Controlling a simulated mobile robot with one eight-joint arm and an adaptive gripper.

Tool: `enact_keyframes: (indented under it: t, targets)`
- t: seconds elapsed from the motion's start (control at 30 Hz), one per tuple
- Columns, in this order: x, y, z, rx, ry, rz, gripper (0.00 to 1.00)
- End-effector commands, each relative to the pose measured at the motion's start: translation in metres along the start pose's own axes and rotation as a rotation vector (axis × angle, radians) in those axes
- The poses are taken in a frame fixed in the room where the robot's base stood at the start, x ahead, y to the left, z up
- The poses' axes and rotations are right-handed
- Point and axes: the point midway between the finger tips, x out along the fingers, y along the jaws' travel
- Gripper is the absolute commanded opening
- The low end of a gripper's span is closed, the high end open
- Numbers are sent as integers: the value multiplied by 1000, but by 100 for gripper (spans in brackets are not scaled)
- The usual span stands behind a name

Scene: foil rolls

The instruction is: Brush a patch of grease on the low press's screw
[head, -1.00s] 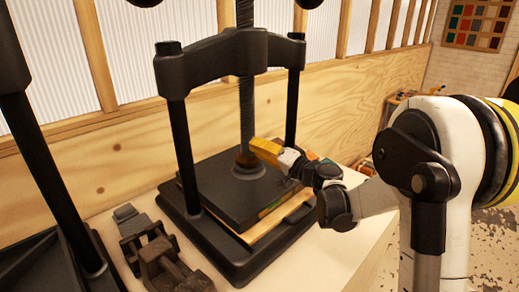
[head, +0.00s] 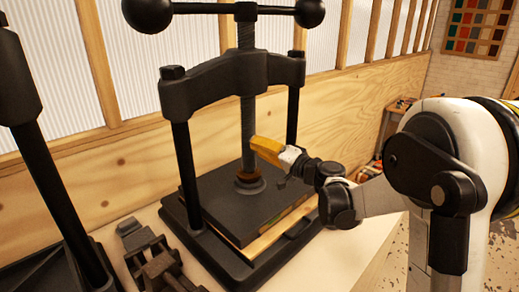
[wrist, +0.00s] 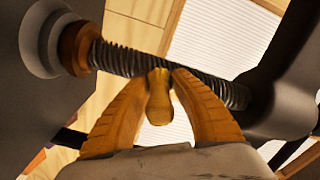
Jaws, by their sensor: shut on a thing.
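The low press (head: 215,80) stands on a pale bench, with its dark threaded screw (head: 248,115) upright at its middle. The screw's foot meets a round collar on the black platen (head: 215,200), with a brown ring (head: 249,173) just above. My gripper (head: 262,146), with yellow fingers, is at the screw's right side, above the ring. In the wrist view the fingers are shut on a short yellow-brown piece (wrist: 159,105), probably the brush. Its end overlaps the screw (wrist: 140,63); I cannot tell whether they touch. The rest of the piece is hidden.
The press's two posts (head: 186,175) flank the screw, and a crossbar with ball ends (head: 146,12) is above. A dark metal clamp-like object (head: 158,260) lies at the front left. Another dark press (head: 55,180) stands at the far left. A plywood wall is behind.

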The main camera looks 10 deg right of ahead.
Motion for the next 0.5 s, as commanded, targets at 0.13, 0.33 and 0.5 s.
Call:
enact_keyframes:
  t: [0.13,0.33,0.5]
  targets:
    - [0,-6,-3,0,0,0,0]
    - [1,-23,-12,0,0,0,0]
    - [1,-28,-15,0,0,0,0]
